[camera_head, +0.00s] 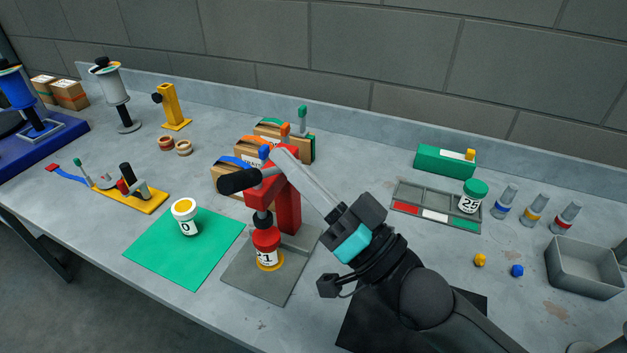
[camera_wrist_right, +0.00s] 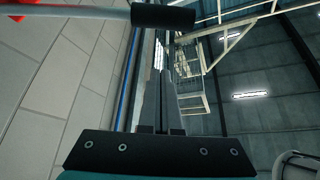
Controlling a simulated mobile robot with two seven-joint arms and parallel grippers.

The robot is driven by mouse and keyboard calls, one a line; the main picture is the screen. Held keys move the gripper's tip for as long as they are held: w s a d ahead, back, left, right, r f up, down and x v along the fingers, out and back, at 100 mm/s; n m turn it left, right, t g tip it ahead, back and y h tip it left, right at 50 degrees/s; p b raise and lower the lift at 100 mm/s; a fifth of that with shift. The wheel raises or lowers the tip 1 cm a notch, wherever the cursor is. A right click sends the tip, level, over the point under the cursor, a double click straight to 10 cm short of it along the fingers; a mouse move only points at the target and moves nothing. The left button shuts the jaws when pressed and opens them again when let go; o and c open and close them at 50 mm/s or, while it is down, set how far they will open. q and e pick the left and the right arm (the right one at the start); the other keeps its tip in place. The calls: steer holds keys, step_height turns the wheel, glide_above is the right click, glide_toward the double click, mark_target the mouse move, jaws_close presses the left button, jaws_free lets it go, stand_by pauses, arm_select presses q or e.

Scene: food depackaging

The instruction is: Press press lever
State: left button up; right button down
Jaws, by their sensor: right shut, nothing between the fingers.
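The red press (camera_head: 288,205) stands on a grey base plate (camera_head: 250,283). Its press lever (camera_head: 240,180) has a black grip and points left; in the right wrist view the grip (camera_wrist_right: 163,16) crosses just beyond the fingertips on a grey rod. My left gripper is not in view.
A white jar (camera_head: 185,220) marked 0 stands on a green mat (camera_head: 160,263). Cardboard boxes (camera_head: 228,184) stand behind the press. A sectioned tray (camera_head: 412,198) holds a green-lidded jar (camera_head: 470,200). A grey bin (camera_head: 583,270) is at right. The table's front edge runs below the mat.

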mark_target(248, 186)
steer(key=a, duration=0.1)
steer(key=a+f, duration=0.2)
steer(key=a, duration=0.1)
steer(key=shift+w+p, duration=0.2)
steer(key=shift+p, duration=0.1)
steer(key=shift+s+a+f+n+g+y+b, duration=0.1)
steer(key=shift+s+f+n+g+y+b, duration=0.2)
steer(key=shift+f+n+b, duration=0.4)
steer(key=shift+s+a+f+n+g+y+b, duration=0.1)
steer(key=shift+s+f+n+g+y+b, duration=0.15)
steer(key=shift+f+n+b, duration=0.35)
step_height(248, 186, down, 10)
steer(key=s+n+g+y+b, duration=0.1)
steer(key=n+g+y+b, duration=0.2)
steer(key=n+g+b, duration=0.3)
steer(key=shift+s+a+r+n+b, duration=0.2)
steer(key=shift+s+a+n+b, duration=0.2)
steer(key=shift+n+b, duration=1.75)
steer(key=shift+f+m, duration=0.1)
steer(key=shift+m, duration=0.15)
